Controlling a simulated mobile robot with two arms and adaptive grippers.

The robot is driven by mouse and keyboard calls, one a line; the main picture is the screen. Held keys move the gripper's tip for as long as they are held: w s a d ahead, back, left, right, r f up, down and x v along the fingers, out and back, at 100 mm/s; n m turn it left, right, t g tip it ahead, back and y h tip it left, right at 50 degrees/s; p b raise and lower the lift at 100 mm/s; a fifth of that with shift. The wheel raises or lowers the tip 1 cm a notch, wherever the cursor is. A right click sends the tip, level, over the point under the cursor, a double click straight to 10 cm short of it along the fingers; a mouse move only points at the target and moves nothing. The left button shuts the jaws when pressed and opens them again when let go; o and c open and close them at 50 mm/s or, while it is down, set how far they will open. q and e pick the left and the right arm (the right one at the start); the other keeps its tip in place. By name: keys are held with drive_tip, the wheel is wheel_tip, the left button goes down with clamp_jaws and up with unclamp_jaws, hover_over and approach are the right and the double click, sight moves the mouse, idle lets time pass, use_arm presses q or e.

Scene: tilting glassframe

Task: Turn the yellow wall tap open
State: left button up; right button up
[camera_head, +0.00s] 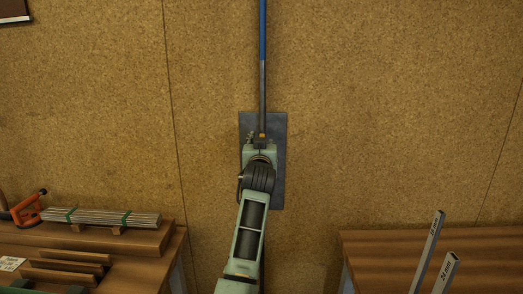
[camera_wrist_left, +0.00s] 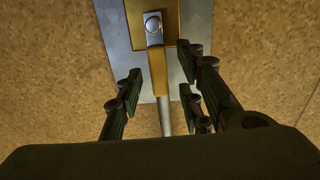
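The yellow wall tap (camera_wrist_left: 158,72) shows in the left wrist view as a yellow lever with a silver bolt at its top, in front of a grey metal plate (camera_wrist_left: 118,38). My left gripper (camera_wrist_left: 160,90) is open. Its dark fingers stand on either side of the lever's lower part, with visible gaps to it. In the head view my left gripper (camera_head: 260,150) is in front of the wall plate (camera_head: 278,130) and hides most of the tap; only a small yellow-orange bit (camera_head: 262,136) shows. My right gripper is not in view.
A blue and grey pipe (camera_head: 262,60) runs up the chipboard wall above the plate. A wooden bench (camera_head: 150,240) at left holds bundled rods (camera_head: 100,217) and an orange-handled tool (camera_head: 27,210). Another bench (camera_head: 390,250) stands at right, with two grey bars (camera_head: 428,250) before it.

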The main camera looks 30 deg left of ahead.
use_arm(q)
drive_tip(key=v, duration=1.2)
drive_tip(key=shift+a, duration=0.1)
